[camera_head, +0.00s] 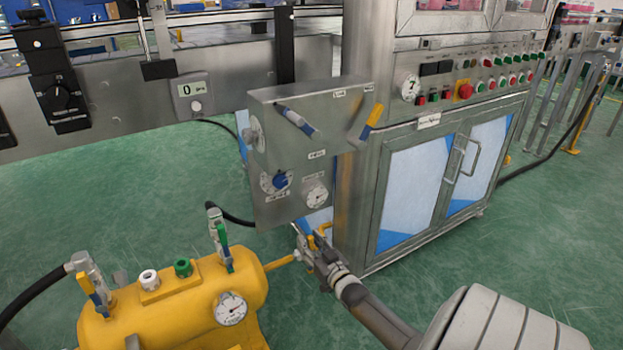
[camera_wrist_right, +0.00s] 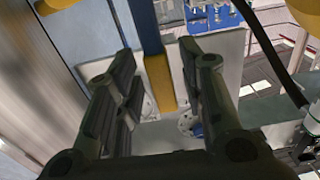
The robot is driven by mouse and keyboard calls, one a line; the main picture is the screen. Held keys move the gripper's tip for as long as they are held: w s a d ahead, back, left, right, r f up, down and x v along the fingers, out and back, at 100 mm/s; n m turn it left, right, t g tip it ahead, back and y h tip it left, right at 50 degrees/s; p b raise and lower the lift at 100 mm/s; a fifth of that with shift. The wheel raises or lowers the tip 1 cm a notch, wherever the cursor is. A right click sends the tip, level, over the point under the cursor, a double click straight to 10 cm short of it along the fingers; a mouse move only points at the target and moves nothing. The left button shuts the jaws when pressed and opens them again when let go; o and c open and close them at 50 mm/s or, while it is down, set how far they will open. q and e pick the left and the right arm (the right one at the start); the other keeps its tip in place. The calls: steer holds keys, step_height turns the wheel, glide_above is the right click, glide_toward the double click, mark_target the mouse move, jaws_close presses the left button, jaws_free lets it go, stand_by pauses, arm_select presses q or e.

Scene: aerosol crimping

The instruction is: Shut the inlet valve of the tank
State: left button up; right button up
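The yellow tank (camera_head: 175,307) is at the lower left of the head view, with a round gauge (camera_head: 230,309) on its front. A valve with a yellow handle (camera_head: 88,287) is at its left end, joined to a black hose. A valve with a green handle (camera_head: 222,236) stands on its right part. I cannot tell from labels which is the inlet valve. My right gripper (camera_head: 316,248) is right of the tank, below the grey panel. In the right wrist view its fingers (camera_wrist_right: 158,98) are apart, with a yellow-and-blue bar (camera_wrist_right: 158,82) between them in the picture; contact is unclear. My left gripper is out of view.
The grey control panel (camera_head: 290,170) carries blue and yellow levers, a blue knob and a gauge. A steel cabinet (camera_head: 425,190) with buttons stands at the right. A black hose (camera_head: 35,290) runs in from the left. The green floor (camera_head: 150,215) behind the tank is clear.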

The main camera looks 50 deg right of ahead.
steer(key=shift+s, duration=0.1)
steer(key=v, duration=1.2)
steer(key=shift+r, duration=0.1)
